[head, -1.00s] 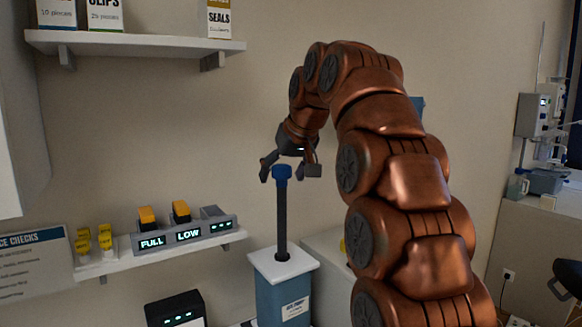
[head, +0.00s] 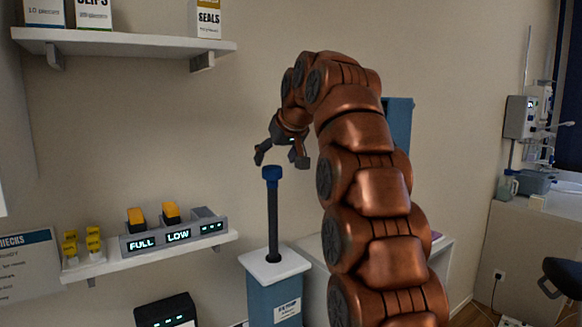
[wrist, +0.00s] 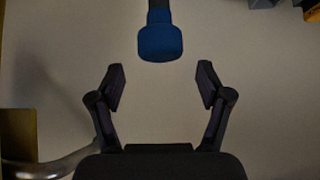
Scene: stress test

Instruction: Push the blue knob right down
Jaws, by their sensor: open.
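The blue knob (head: 271,173) tops a dark upright rod (head: 272,225) that rises from the white-topped blue box (head: 275,268). The rod stands well up out of the box. My gripper (head: 281,158) is open and empty, close to the knob and a little above it in the head view. In the wrist view, the blue knob (wrist: 160,43) lies beyond the open fingertips of my gripper (wrist: 160,80), centred between them and apart from both. The top of the rod shows behind the knob there.
A wall shelf (head: 165,248) at the left holds lit FULL and LOW displays and yellow-capped items. A higher shelf (head: 130,42) carries boxes. A dark device (head: 165,312) stands low at front left. A white counter (head: 545,225) is at the far right.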

